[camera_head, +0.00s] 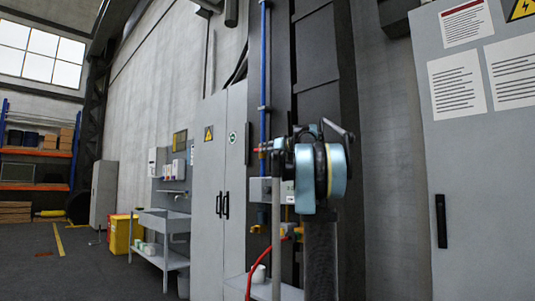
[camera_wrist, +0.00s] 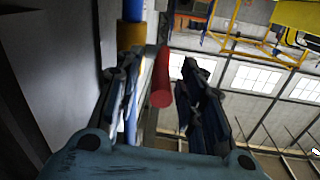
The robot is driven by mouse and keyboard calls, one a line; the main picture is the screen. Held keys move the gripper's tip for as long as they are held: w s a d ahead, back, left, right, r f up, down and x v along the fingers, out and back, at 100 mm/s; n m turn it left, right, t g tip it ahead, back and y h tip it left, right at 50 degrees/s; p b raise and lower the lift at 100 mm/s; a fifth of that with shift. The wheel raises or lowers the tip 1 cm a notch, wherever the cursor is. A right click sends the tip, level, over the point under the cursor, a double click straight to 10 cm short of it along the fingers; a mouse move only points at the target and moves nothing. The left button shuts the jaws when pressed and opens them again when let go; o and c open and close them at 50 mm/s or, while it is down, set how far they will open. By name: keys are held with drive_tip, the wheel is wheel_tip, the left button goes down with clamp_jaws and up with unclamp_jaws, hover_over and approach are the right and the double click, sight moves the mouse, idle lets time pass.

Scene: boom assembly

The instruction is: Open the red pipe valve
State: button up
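The red valve handle (camera_wrist: 161,82) shows in the wrist view as a red bar between my two fingers, its rounded end toward the camera. My gripper (camera_wrist: 162,62) is open, with one finger on each side of the handle. A gap seems to show on both sides. A blue pipe (camera_wrist: 131,10) with a yellow-orange fitting (camera_wrist: 131,36) is just left of the handle. In the head view, the red handle (camera_head: 265,150) shows only as a small bit beside the blue pipe (camera_head: 263,70). My arm and gripper (camera_head: 292,145) hide much around it.
A small grey box (camera_head: 262,190) sits on the pipe below the valve. A red hose (camera_head: 256,268) curves lower down. A grey cabinet (camera_head: 485,210) stands at the right, and grey lockers (camera_head: 209,160) stand to the left. Open floor (camera_head: 75,270) lies at the far left.

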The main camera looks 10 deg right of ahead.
drive_tip(key=shift+c, duration=0.2)
clamp_jaws()
drive_tip(key=shift+f+t+y, duration=0.4)
drive_tip(key=shift+f+t, duration=0.2)
